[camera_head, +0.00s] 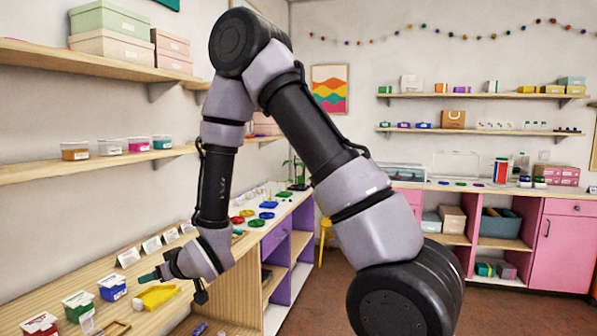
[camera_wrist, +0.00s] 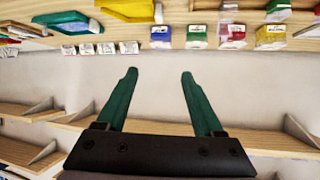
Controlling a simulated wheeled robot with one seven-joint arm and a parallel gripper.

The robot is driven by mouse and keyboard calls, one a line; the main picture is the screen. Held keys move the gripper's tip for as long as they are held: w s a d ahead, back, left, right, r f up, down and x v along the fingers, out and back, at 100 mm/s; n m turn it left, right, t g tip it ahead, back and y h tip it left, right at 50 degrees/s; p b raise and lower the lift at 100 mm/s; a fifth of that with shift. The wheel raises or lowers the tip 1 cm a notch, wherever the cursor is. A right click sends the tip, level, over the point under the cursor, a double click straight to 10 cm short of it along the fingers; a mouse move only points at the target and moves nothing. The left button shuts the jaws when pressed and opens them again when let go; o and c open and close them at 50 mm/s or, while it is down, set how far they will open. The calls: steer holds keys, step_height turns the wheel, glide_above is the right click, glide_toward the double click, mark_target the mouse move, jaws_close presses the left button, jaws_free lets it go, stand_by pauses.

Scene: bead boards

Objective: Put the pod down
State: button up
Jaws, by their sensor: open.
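My gripper (camera_head: 148,277) is over the long wooden counter at the left, beside and slightly above a yellow tray-like piece (camera_head: 160,296). In the wrist view my gripper (camera_wrist: 157,74) has its two green fingers spread wide, with nothing between them. The yellow piece shows at the top of the wrist view (camera_wrist: 128,10), beyond the fingertips. No thing that I can surely name as the pod is seen. A small blue-violet item (camera_head: 199,329) lies near the counter's front edge, too small to identify.
Small labelled boxes, one blue (camera_head: 112,287) and one red and white (camera_head: 40,324), stand at the front left. White cards (camera_head: 128,256) line the counter's back. Colored discs (camera_head: 267,215) lie farther along. A wall shelf (camera_head: 90,165) runs above.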

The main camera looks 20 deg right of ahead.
steer(key=d+r+m+h, duration=0.5)
steer(key=d+r+m, duration=0.1)
steer(key=d+r, duration=1.35)
steer(key=s+d+r+m+g, duration=0.1)
steer(key=s+d+r, duration=0.3)
steer(key=s, duration=0.5)
steer(key=s+d+r+m+g, duration=0.1)
steer(key=s+d+r+m, duration=0.3)
steer(key=s+d, duration=0.3)
steer(key=s, duration=0.3)
steer(key=shift+s+d+r+g, duration=0.2)
steer(key=shift+s+g, duration=0.1)
steer(key=shift+g, duration=0.1)
